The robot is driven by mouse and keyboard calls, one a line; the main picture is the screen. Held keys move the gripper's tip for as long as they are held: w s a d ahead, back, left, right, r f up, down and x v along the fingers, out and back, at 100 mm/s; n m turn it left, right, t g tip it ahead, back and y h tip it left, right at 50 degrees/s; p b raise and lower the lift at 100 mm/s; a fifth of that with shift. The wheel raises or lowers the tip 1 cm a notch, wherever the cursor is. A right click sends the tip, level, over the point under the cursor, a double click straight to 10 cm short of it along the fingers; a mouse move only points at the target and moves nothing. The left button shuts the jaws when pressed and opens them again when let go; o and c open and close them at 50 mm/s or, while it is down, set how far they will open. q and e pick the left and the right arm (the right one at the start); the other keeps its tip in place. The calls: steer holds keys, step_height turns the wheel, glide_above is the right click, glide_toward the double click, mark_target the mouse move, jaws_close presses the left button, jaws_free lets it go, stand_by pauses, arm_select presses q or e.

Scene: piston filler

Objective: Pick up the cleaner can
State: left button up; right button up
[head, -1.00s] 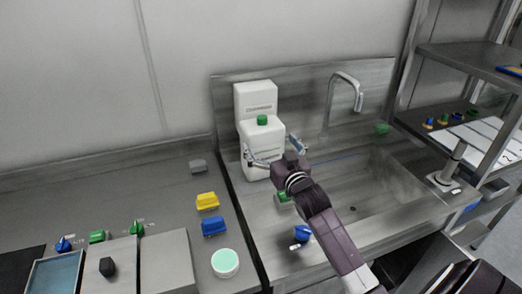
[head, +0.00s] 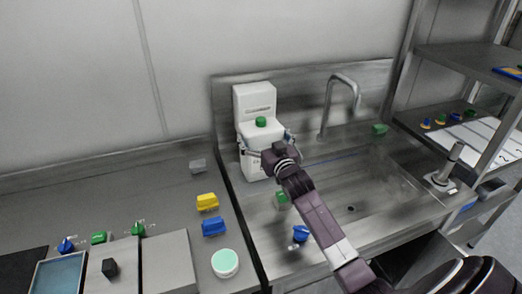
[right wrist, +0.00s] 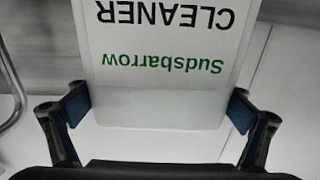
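The cleaner can (head: 253,168) is a white jug with a green cap, standing upright at the left rear of the steel sink unit in the head view. In the right wrist view, the can (right wrist: 160,95) shows its upside-down label, "Sudsbarrow CLEANER". My right gripper (head: 265,142) is open in front of the can, with one finger at each side. In the right wrist view, the fingers of my right gripper (right wrist: 158,108) flank the can's sides closely; I cannot tell whether they touch. My left gripper is not in view.
A white dispenser (head: 254,97) stands right behind the can. The tap (head: 342,80) rises at the back of the sink basin (head: 375,195). Yellow (head: 207,202) and blue (head: 214,227) blocks and a round mint-topped pot (head: 225,263) are on the left counter. A shelf rack (head: 470,65) stands at right.

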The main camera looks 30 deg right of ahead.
steer(key=c, duration=1.5)
steer(key=shift+w+r, duration=0.1)
steer(key=shift+r, duration=0.25)
